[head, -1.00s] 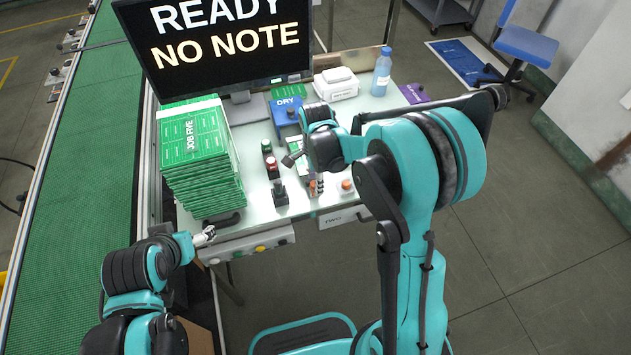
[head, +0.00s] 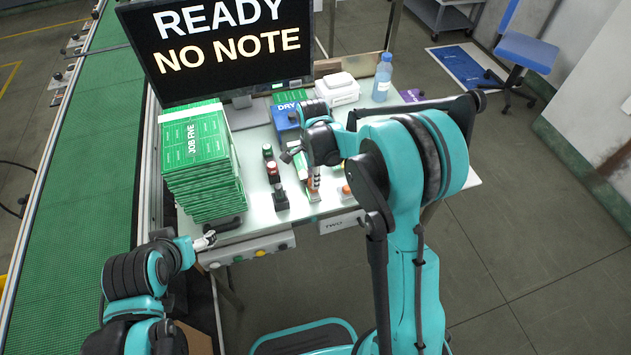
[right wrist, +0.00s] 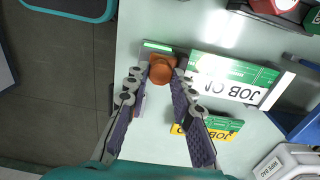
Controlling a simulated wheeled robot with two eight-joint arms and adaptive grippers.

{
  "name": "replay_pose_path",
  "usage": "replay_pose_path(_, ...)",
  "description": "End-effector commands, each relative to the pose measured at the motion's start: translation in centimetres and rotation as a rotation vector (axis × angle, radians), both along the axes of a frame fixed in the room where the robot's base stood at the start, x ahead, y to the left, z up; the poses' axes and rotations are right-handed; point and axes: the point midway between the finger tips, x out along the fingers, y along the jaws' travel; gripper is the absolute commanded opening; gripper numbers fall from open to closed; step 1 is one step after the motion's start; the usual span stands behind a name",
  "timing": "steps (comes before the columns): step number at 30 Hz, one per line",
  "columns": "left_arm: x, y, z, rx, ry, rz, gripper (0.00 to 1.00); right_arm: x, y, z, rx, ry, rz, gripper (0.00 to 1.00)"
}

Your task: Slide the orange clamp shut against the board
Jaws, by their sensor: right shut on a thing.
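The orange clamp (right wrist: 160,68) is between the fingertips of my right gripper (right wrist: 162,74) in the right wrist view. The gripper is shut on it. In the head view my right gripper (head: 314,170) points down at the front part of the table, and my arm hides much of the board. My left gripper (head: 205,240) is at the table's front left edge, away from the board; its fingers are too small to judge.
A tall stack of green boards (head: 205,165) stands on the left of the table. Dark switches (head: 278,190), a blue DRY box (head: 286,118), a white box (head: 337,88) and a bottle (head: 383,75) stand around. A yellow-green card (right wrist: 222,128) lies near the board.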

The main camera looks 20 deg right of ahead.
Motion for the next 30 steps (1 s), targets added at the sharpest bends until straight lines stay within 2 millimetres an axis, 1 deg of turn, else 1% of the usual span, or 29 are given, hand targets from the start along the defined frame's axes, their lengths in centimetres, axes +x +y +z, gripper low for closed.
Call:
replay_pose_path(1, 0.0, 0.0, 0.0, 0.0, 0.0, 0.0, 0.77, 0.5, 0.0, 0.2, 0.0, -0.013, -0.001, 0.0)
replay_pose_path(4, 0.0, 0.0, 0.0, 0.0, 0.0, 0.0, 0.77, 0.5, 0.0, 0.2, -0.001, -0.014, -0.001, 0.0)
replay_pose_path(5, 0.0, 0.0, 0.1, 0.0, 0.0, 0.0, 0.77, 0.6, 0.0, 0.2, -0.001, -0.014, -0.001, 0.26)
replay_pose_path(6, 0.0, 0.0, 0.1, 0.0, 0.0, 0.0, 0.77, 0.6, 0.0, 0.2, 0.0, -0.015, -0.001, 0.37)
replay_pose_path(7, 0.0, 0.0, 0.1, 0.0, 0.0, 0.0, 0.77, 0.6, 0.0, 0.2, 0.0, -0.015, -0.001, 0.45)
replay_pose_path(16, 0.0, 0.0, 0.0, 0.0, 0.0, 0.0, 0.77, 0.4, 0.0, 0.2, 0.0, -0.011, -0.001, 0.45)
replay_pose_path(19, 0.0, 0.0, 0.0, 0.0, 0.0, 0.0, 0.77, 0.4, 0.0, 0.9, 0.0, -0.01, -0.001, 0.45)
replay_pose_path(23, 0.0, 0.0, 0.0, 0.0, 0.0, 0.0, 0.77, 0.4, 0.0, 3.0, 0.0, -0.01, -0.001, 0.45)
replay_pose_path(30, 0.0, 0.0, 0.0, 0.0, 0.0, 0.0, 0.77, 0.4, 0.0, 8.3, -0.001, -0.011, -0.001, 0.45)
